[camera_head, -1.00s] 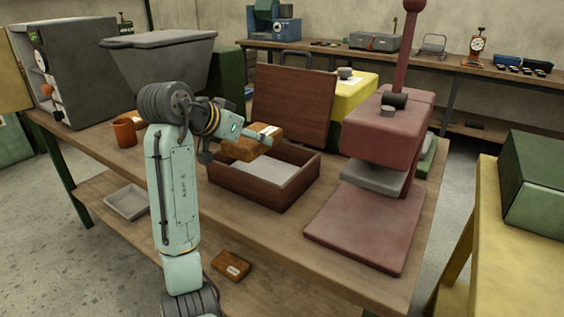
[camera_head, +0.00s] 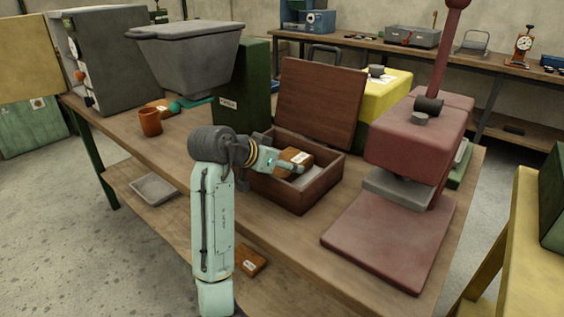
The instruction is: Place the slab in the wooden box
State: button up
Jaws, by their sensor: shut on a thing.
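The wooden box (camera_head: 316,189) stands open on the workbench, with its dark brown lid (camera_head: 318,105) raised at the back. The slab (camera_head: 297,157), an orange-brown block with a white label, is held at my gripper (camera_head: 300,163). My gripper is shut on the slab, and the fingers partly cover it. The slab is over the left part of the box opening, at about rim height or a little lower. I cannot tell whether it touches the box floor. The box's pale inside shows to the right of the slab.
A red press (camera_head: 418,137) stands close to the right of the box. A grey hopper (camera_head: 185,52), an orange cup (camera_head: 150,122) and a green block (camera_head: 243,92) are to the left and behind. Another brown labelled block (camera_head: 250,261) lies on the lower shelf. Bare bench lies in front of the box.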

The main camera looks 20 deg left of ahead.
jog(key=shift+f, duration=0.1)
jog(key=o, duration=1.5)
jog(key=shift+f, duration=0.1)
jog(key=shift+o, duration=0.2)
